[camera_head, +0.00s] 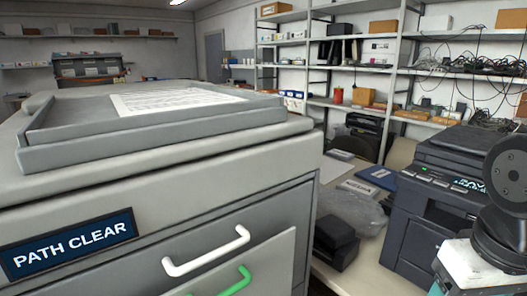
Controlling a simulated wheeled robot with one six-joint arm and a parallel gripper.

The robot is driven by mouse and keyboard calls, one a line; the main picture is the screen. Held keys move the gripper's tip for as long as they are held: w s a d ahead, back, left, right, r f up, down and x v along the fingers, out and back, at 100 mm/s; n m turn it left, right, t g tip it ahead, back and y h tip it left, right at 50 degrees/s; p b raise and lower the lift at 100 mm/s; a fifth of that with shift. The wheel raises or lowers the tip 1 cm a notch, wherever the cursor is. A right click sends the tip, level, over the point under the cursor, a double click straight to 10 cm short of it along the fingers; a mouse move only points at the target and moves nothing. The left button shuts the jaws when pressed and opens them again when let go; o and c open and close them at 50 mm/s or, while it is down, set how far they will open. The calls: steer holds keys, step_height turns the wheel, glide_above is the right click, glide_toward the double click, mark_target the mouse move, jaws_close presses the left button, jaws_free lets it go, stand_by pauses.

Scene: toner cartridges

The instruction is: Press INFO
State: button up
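No button marked INFO can be read in this view. A large light grey machine (160,165) fills the left and front. Its front carries a dark blue panel (68,246) with the white words "PATH CLEAR". A black printer (435,210) stands at the right, with a row of small buttons (440,181) and partly legible white lettering on its front edge; the button labels are too small to read. Dark round arm parts cover the printer's right side. My gripper's fingers are not visible.
The grey machine has a white handle (206,251) and a green handle (222,284) low on its front, and a printed sheet (178,101) in its top tray. A cluttered table (345,277) lies between machine and printer. Loaded shelves (345,103) line the back wall.

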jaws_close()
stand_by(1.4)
